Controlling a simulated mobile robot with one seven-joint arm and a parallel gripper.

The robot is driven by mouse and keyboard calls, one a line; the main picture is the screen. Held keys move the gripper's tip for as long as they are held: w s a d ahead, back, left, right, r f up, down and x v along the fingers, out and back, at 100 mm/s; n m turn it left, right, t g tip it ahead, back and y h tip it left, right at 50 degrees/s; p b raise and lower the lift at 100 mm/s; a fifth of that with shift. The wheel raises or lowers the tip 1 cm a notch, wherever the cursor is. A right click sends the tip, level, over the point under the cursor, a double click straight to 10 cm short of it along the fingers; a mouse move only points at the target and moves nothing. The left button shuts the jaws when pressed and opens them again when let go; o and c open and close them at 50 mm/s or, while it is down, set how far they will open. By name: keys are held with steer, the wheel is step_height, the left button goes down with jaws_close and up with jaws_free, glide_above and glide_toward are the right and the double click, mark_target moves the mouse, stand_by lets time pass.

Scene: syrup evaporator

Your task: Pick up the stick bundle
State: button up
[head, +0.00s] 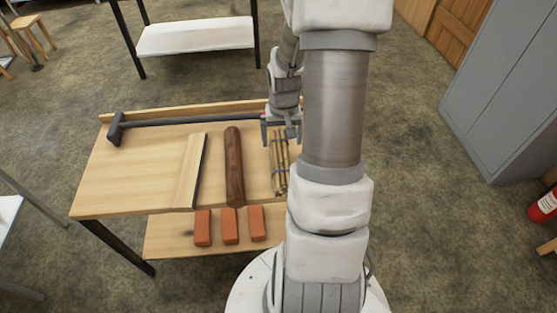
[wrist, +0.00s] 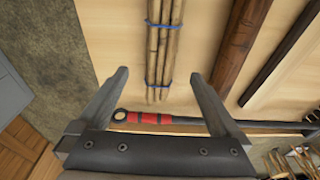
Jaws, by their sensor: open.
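The stick bundle (head: 279,165) lies on the wooden workbench (head: 150,170), partly behind my arm in the head view. It is several thin tan sticks tied with blue bands. In the wrist view the bundle (wrist: 165,50) lies beyond the fingertips, near the middle. My gripper (wrist: 158,78) is open and empty, its two fingers apart on either side of the bundle's near end. In the head view my gripper (head: 281,135) is over the bench's back part, near the bundle's far end. I cannot tell its exact height above the bench.
A dark log (head: 233,165) and a pale board with a dark edge (head: 190,172) lie left of the bundle. A long-handled hammer (head: 180,121) lies along the back; its red-banded handle (wrist: 150,117) passes below the fingers. Bricks (head: 230,226) sit on the lower shelf.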

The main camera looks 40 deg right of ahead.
mark_target(281, 156)
steer(key=f+b, duration=0.1)
steer(key=f, duration=0.2)
steer(key=w+f+b, duration=0.1)
steer(key=f, duration=0.3)
steer(key=d+f+b, duration=0.1)
steer(key=f+b, duration=0.1)
steer(key=f, duration=0.2)
steer(key=shift+w, duration=0.4)
steer(key=c, duration=1.5)
